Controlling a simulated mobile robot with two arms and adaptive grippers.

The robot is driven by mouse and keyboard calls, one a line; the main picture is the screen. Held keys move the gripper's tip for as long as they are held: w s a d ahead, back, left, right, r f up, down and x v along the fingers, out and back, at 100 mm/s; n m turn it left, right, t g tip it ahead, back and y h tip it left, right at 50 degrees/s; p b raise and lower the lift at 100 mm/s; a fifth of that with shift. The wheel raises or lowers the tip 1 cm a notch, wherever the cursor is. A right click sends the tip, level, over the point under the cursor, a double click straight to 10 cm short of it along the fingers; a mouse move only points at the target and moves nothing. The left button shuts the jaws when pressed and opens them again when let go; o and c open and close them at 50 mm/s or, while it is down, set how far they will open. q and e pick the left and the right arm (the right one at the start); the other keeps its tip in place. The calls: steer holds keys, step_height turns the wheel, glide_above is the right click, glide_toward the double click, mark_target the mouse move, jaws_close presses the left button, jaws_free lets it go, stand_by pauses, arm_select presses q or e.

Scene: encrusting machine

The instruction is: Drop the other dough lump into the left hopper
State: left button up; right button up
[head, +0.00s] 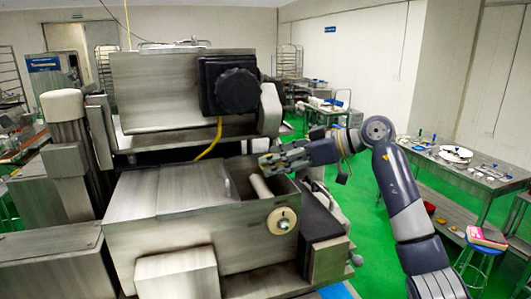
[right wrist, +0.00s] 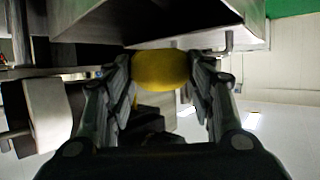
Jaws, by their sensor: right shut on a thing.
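The yellow dough lump (right wrist: 160,70) is between the fingers of my right gripper (right wrist: 160,82) in the right wrist view. In the head view my right gripper (head: 268,160) reaches in from the right, shut on the lump, which is hardly visible there. The gripper is over or just behind an open metal hopper (head: 232,212) of the encrusting machine; its exact height above the opening is unclear. A pale roller (head: 260,188) shows inside this hopper. I cannot tell whether it is the left one. My left gripper is not in view.
The machine's upper housing (head: 160,85) with a black knob (head: 237,91) stands behind and left of my right gripper. A yellow cable (head: 211,141) hangs nearby.

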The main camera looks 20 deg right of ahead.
steer(key=shift+s+d+f, duration=0.15)
steer(key=shift+d+f, duration=0.05)
steer(key=shift+f, duration=0.45)
steer(key=shift+w+a+f, duration=0.1)
steer(key=shift+a+f, duration=0.05)
steer(key=shift+f, duration=0.35)
steer(key=shift+w+a+f, duration=0.1)
steer(key=shift+f, duration=0.35)
steer(key=shift+w+a+f, duration=0.1)
steer(key=shift+a+f, duration=0.05)
steer(key=shift+f, duration=0.4)
steer(key=o, duration=1.5)
steer(key=shift+s+d+r, duration=0.15)
steer(key=shift+s+d, duration=0.15)
steer(key=shift+d, duration=0.15)
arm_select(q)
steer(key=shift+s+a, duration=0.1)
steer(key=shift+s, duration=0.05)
arm_select(e)
steer(key=v, duration=1)
steer(key=shift+s+d+r, duration=0.25)
